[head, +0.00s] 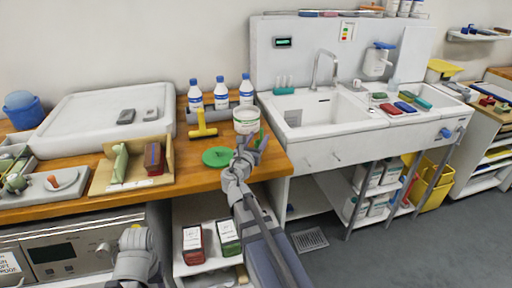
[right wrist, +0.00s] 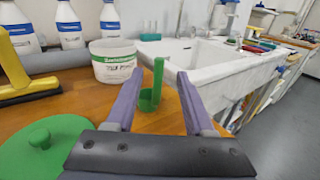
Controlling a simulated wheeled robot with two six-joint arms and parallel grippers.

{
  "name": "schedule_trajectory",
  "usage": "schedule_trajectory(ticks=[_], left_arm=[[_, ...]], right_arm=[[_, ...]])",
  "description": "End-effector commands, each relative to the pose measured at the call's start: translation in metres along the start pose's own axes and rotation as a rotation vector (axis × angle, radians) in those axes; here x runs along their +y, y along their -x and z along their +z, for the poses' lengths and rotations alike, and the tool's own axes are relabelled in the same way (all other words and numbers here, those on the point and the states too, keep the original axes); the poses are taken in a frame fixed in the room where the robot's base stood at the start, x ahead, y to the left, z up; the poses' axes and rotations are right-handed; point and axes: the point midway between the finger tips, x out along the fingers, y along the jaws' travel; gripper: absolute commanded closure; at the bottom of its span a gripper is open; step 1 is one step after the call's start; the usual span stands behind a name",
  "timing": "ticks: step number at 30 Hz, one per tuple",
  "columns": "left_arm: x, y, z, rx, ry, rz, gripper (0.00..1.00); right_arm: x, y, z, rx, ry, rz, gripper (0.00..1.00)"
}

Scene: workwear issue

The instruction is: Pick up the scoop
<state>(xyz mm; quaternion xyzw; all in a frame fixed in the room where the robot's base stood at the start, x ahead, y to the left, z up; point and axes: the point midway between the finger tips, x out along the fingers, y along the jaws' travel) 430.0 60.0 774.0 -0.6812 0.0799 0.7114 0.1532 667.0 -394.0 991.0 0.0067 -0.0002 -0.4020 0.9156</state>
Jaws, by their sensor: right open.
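The green scoop (right wrist: 149,100) stands on the wooden worktop in the right wrist view, its cup low and its handle upright. It lies ahead of my right gripper (right wrist: 160,78), seen between the two spread fingers, which are open and empty. I cannot tell how far ahead it is. In the head view my right gripper (head: 252,145) is over the worktop's right end and largely hides the scoop (head: 258,136). The left gripper's jaws are not in view; only part of my left arm shows at the lower left.
A white tub (right wrist: 114,62) stands just left of the scoop. A round green lid (right wrist: 45,142) lies nearer left. White bottles (head: 221,93) and a yellow squeegee-like tool (head: 203,125) are behind. The sink unit (head: 330,130) adjoins on the right.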

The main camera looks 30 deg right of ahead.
Motion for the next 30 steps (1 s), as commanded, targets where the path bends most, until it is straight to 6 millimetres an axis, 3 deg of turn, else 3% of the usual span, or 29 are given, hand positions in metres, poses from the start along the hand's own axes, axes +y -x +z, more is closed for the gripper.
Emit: schedule_trajectory(ticks=[5,12,19,30], left_arm=[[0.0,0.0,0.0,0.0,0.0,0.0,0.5],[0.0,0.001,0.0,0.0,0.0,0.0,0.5],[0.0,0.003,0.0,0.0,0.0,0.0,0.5],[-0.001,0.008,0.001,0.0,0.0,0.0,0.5]], right_arm=[[0.001,-0.004,0.002,-0.006,0.018,0.003,0.47],[0.001,-0.027,0.002,-0.005,0.015,0.001,0.47],[0.001,-0.032,0.004,-0.005,0.013,0.003,0.47],[0.002,-0.079,0.009,-0.004,0.013,0.001,0.47]])
